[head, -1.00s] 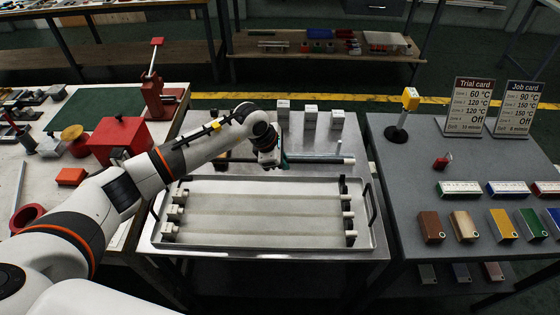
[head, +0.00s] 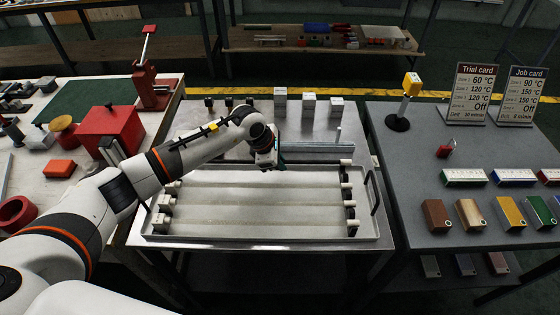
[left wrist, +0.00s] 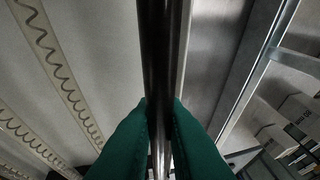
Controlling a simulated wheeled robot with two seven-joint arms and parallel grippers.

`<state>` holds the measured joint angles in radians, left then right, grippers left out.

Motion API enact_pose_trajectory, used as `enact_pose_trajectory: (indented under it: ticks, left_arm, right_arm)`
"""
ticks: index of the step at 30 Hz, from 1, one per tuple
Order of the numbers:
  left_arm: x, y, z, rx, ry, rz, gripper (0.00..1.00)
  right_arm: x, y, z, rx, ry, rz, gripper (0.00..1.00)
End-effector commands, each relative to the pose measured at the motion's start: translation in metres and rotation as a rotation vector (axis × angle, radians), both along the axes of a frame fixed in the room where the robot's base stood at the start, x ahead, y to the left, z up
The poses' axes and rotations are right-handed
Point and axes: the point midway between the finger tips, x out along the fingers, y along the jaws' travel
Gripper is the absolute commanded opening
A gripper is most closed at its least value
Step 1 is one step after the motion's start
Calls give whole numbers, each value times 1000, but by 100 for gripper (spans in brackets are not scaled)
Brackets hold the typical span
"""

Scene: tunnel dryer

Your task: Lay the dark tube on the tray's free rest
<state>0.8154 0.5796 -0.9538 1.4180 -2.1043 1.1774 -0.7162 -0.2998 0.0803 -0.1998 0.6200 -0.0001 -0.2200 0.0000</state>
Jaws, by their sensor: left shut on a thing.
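The metal tray (head: 260,239) lies on the steel table in the head view. Pale tubes lie across it, their white ends on rests at both sides; pale tubes with coils inside (left wrist: 62,75) also show at the left of the left wrist view. My left gripper (head: 273,162) is over the tray's back edge. Its green fingertips (left wrist: 160,125) are shut on the dark tube (left wrist: 163,50), which runs up the middle of the left wrist view. In the head view my arm hides much of that tube; whether it touches a rest cannot be told. My right gripper is not in view.
Several pale blocks (head: 308,105) stand behind the tray. A metal rail with an upright (head: 338,136) lies between them and the tray. A red box (head: 108,133) stands on the left bench. A grey table (head: 400,158) with cards and coloured blocks is at the right.

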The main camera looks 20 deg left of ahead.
Motion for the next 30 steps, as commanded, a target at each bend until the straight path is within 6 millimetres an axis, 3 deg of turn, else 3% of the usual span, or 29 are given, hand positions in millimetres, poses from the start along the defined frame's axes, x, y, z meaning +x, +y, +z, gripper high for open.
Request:
enact_pose_trajectory:
  ticks: [30]
  left_arm:
    - [0,0,0,0,-1,-1,0]
  right_arm:
    - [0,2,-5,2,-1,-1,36]
